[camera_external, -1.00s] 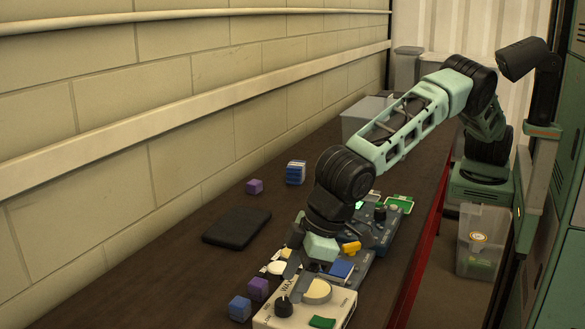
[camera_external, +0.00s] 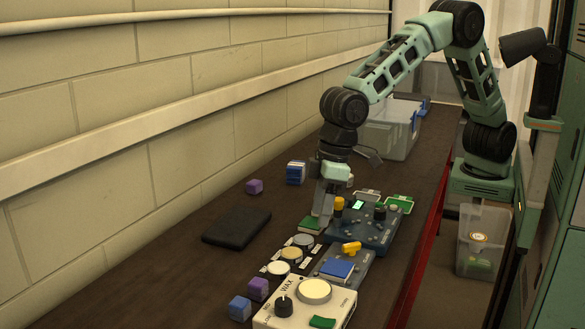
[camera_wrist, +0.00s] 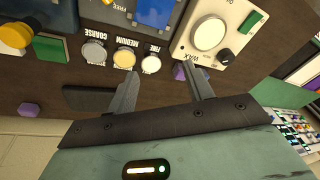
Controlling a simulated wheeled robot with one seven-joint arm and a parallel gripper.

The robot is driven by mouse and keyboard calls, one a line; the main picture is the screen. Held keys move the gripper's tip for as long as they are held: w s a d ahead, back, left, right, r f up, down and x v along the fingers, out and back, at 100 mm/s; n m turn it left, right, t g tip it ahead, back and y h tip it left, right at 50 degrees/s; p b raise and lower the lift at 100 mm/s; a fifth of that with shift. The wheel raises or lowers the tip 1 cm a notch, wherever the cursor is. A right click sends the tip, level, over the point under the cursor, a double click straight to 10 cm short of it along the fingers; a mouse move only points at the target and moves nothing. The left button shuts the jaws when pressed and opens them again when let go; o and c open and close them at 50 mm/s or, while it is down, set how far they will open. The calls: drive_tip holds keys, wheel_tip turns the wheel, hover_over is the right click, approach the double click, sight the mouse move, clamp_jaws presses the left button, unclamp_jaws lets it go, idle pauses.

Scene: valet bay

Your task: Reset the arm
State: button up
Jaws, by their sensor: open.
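My green and dark arm reaches over the brown bench in the external view, bent at a high elbow. My gripper (camera_external: 322,208) points down, to the left of the blue control box (camera_external: 372,238) with knobs. In the wrist view my gripper (camera_wrist: 160,72) has its two fingers spread apart, with nothing held between them. The cream WAX box (camera_external: 268,318) stands at the near end of the bench; it also shows in the wrist view (camera_wrist: 232,62). In the external view a green block (camera_external: 309,227) lies by the fingertips; whether they touch it is unclear.
Round grit discs labelled COARSE, MEDIUM and FINE, including the yellow one (camera_external: 291,254), lie left of the boxes. A black pad (camera_external: 237,227), purple blocks (camera_external: 258,289) and blue blocks (camera_external: 240,308) lie on the left. A clear bin (camera_external: 388,140) stands at the back.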

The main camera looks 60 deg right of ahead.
drive_tip(key=s+d, duration=0.4)
drive_tip(key=d, duration=0.5)
drive_tip(key=s+d+n+g+h, duration=0.1)
drive_tip(key=s+d, duration=0.4)
drive_tip(key=d, duration=0.5)
drive_tip(key=s+d, duration=0.5)
drive_tip(key=d, duration=0.5)
drive_tip(key=shift+s+d+f+h, duration=0.15)
drive_tip(key=shift+s+d+h, duration=0.05)
drive_tip(key=shift+d+h, duration=0.1)
drive_tip(key=shift+c, duration=0.3)
